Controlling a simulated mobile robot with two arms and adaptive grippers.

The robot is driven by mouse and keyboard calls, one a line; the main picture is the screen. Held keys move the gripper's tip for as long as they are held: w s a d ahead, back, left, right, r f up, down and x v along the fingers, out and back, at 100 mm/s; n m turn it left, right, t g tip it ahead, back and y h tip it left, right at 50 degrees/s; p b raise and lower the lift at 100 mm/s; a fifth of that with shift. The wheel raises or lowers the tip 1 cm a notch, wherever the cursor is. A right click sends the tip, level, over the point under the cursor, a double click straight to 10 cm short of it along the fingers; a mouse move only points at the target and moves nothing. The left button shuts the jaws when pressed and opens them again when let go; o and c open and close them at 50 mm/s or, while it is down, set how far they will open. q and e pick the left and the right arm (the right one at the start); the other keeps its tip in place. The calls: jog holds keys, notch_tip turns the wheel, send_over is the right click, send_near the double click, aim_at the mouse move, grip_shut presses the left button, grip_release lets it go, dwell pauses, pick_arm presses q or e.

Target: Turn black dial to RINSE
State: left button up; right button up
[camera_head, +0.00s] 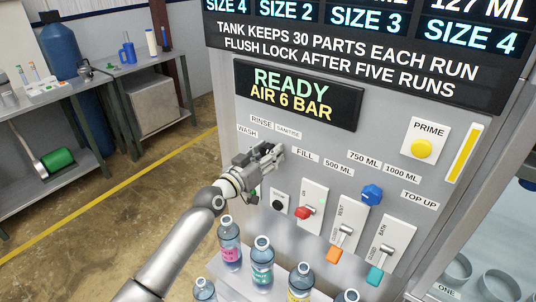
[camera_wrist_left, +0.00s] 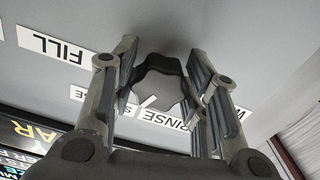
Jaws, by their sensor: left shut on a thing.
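The black dial (camera_wrist_left: 158,72) shows in the left wrist view between the fingers of my left gripper (camera_wrist_left: 163,68), which are closed around its sides. A short white mark shows at the dial's lower edge, near the RINSE label (camera_wrist_left: 165,118); I cannot tell exactly which label it points to. In the head view my left gripper (camera_head: 268,160) is against the grey panel, below the RINSE label (camera_head: 261,121) and left of the FILL label (camera_head: 304,154), and it hides the dial. The WASH label (camera_head: 247,132) and SANITISE label (camera_head: 288,132) are nearby. My right gripper is not in view.
Several bottles (camera_head: 262,262) stand in front of the panel. The floor at left is open up to a workbench (camera_head: 85,88).

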pick_arm(q)
jog(key=n, duration=0.4)
jog(key=shift+d+n, duration=0.1)
jog(key=shift+n, duration=0.2)
jog(key=shift+s+n, duration=0.1)
jog(key=shift+n, duration=2.1)
jog(key=o, duration=1)
jog(key=shift+r, duration=0.1)
jog(key=v, duration=1.2)
